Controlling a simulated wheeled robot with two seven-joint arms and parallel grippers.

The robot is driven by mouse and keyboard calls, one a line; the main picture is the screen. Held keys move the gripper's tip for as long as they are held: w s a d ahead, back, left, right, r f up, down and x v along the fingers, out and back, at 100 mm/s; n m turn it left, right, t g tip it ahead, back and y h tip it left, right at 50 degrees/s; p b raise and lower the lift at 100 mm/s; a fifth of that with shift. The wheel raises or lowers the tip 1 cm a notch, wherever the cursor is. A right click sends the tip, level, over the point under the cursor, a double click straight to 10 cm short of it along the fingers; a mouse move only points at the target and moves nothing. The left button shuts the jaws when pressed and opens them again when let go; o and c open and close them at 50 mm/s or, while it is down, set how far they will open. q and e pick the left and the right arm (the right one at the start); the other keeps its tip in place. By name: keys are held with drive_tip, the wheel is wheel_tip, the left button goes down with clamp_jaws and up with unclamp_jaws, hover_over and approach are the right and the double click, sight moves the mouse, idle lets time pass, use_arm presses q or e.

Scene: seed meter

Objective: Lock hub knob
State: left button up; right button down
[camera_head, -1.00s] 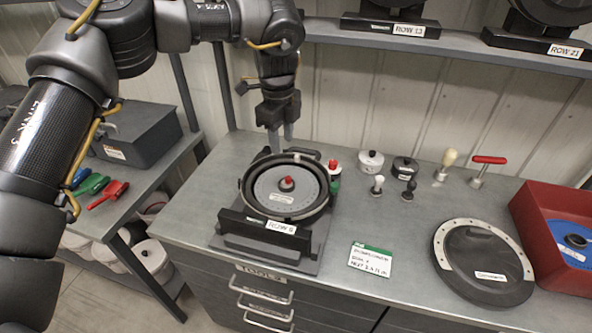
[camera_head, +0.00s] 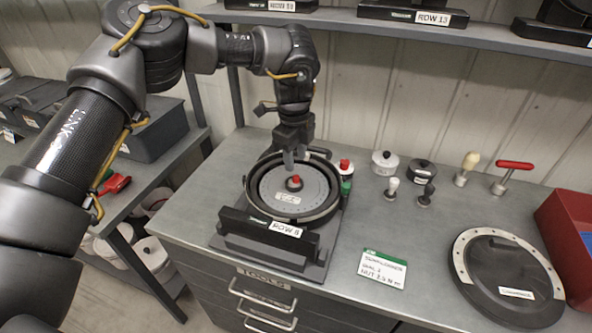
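The seed meter (camera_head: 257,208), labelled ROW 8, sits on the metal bench with a grey disc (camera_head: 273,183) inside its black ring housing. At the disc's centre is the hub knob (camera_head: 294,181), with a red top on a dark base. My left gripper (camera_head: 294,165) points down just above and behind the knob, with its grey fingertips over the disc. The fingers look slightly apart, but the small gap is hard to judge. I cannot tell whether they touch the knob. My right gripper is not in view.
A red-topped green piece (camera_head: 346,172) stands close right of the meter. Small canisters (camera_head: 384,162) and handled tools (camera_head: 511,176) stand behind. A green-and-white card (camera_head: 382,268), a black round cover (camera_head: 508,275) and a red bin (camera_head: 570,228) lie further right. A shelf overhangs the back.

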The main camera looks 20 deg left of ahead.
sight(296, 177)
use_arm(q)
drive_tip(key=shift+w+f+p, duration=0.15)
drive_tip(key=shift+f+p, duration=0.5)
drive_tip(key=shift+f, duration=2.4)
clamp_jaws()
